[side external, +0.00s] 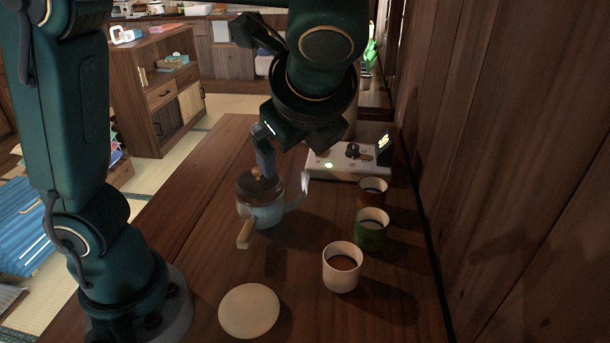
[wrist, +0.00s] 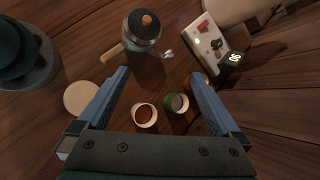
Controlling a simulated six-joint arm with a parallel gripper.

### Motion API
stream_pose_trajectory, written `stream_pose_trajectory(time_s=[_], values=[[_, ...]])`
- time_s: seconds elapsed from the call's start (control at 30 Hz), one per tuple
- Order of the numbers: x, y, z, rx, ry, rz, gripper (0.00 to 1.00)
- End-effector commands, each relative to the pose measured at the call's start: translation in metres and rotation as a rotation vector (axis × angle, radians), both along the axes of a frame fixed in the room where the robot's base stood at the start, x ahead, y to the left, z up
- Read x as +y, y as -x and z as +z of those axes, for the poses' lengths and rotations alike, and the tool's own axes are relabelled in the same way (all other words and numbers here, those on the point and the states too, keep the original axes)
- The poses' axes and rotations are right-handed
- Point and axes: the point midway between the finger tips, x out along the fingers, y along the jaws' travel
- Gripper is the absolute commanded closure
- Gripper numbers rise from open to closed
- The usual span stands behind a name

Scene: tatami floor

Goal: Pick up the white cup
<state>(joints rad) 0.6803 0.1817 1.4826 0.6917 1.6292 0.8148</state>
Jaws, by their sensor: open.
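The white cup (side external: 342,267) stands upright on the wooden table, nearest the front of a row of cups, with dark brown contents. It also shows in the wrist view (wrist: 144,116), between my finger lines and nearer the left finger. My gripper (wrist: 158,78) is open and empty, its two blue-grey fingers spread wide. In the side view my gripper (side external: 284,160) is above the table, near the teapot and apart from the white cup. One finger is partly hidden in that view.
A green cup (side external: 371,229) and a brown cup (side external: 373,191) stand behind the white cup. A teapot (side external: 262,213) with a wooden handle is to its left. A round pale disc (side external: 248,311) lies at front left. A white device (side external: 345,164) sits behind, by the wooden wall (side external: 500,170).

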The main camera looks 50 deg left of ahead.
Motion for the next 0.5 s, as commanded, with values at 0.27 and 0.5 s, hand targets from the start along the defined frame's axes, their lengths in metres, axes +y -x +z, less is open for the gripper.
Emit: stream_pose_trajectory(time_s=[0.27,0.5], values=[[-0.039,-0.021,-0.002,0.102,-0.304,-0.261,0.00],[-0.064,-0.026,-0.003,0.146,-0.475,-0.383,0.00]])
